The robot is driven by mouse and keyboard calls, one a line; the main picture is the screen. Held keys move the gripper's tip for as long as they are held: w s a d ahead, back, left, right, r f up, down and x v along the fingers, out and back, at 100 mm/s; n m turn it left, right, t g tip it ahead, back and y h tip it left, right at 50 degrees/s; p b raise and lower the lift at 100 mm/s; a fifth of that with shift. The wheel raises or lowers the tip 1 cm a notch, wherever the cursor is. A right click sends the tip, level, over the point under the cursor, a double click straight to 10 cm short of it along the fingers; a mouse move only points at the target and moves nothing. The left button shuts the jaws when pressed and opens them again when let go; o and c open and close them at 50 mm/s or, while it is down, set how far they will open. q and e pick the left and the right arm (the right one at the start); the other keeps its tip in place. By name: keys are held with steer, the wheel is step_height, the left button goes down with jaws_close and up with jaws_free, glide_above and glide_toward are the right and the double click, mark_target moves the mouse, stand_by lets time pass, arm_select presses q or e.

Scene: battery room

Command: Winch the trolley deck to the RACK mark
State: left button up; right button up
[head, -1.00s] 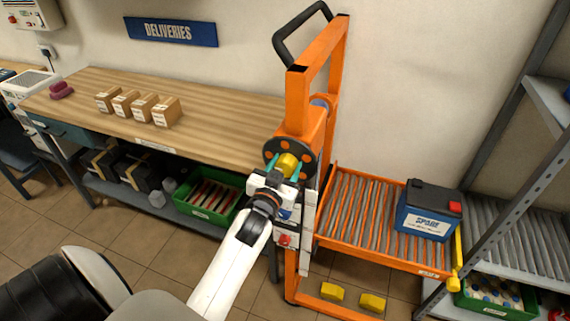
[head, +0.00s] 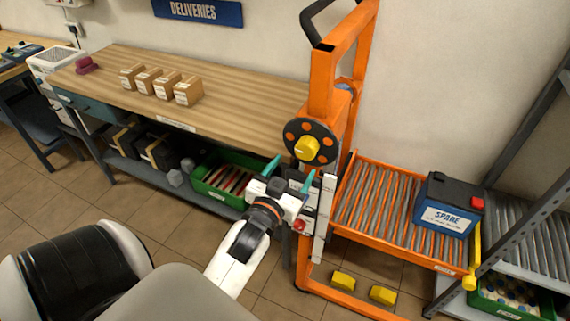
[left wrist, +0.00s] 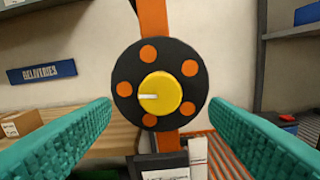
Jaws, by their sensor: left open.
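The orange trolley (head: 325,75) stands right of the wooden bench. Its winch wheel (head: 322,130) is a black disc with orange spots and a yellow centre knob (head: 306,148); the knob also shows in the left wrist view (left wrist: 160,94) with a white line pointing left. The roller deck (head: 376,205) carries a blue and black battery marked SPARE (head: 445,208). My left gripper (head: 290,170) is open, with teal fingers, below and apart from the knob; in the left wrist view its fingers lie either side of the wheel. No RACK mark is readable. My right gripper is not in view.
The bench (head: 225,95) holds several small boxes (head: 160,84). A green crate (head: 216,178) sits on its lower shelf. A grey rack (head: 525,235) with rollers stands at the right. Yellow blocks (head: 383,295) lie at the trolley's base.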

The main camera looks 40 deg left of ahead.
arm_select(q)
steer(key=v, duration=0.3)
steer(key=shift+s+d+b, duration=0.1)
steer(key=shift+s+b, duration=0.2)
steer(key=shift+s, duration=0.05)
stand_by(0.6)
stand_by(0.4)
steer(key=s+d+f+m+g+h, duration=0.1)
steer(key=d+f+g, duration=0.15)
steer(key=f, duration=1.05)
steer(key=s+d+f+g+h, duration=0.2)
steer(key=f+g, duration=0.1)
steer(key=f, duration=0.9)
steer(key=s+d+f+m+g+h, duration=0.1)
steer(key=d+f+g, duration=0.2)
steer(key=f, duration=1)
steer(key=s+d+f+m+g, duration=0.1)
steer(key=s+f+g, duration=0.3)
steer(key=s+f, duration=0.95)
steer(key=s+a+f+g, duration=0.2)
steer(key=s+f+g, duration=0.2)
steer(key=s, duration=1.1)
step_height(320, 180, down, 3)
steer(key=shift+s+a+f+m, duration=0.15)
steer(key=shift+s+a+m, duration=0.05)
steer(key=shift+s+m, duration=0.1)
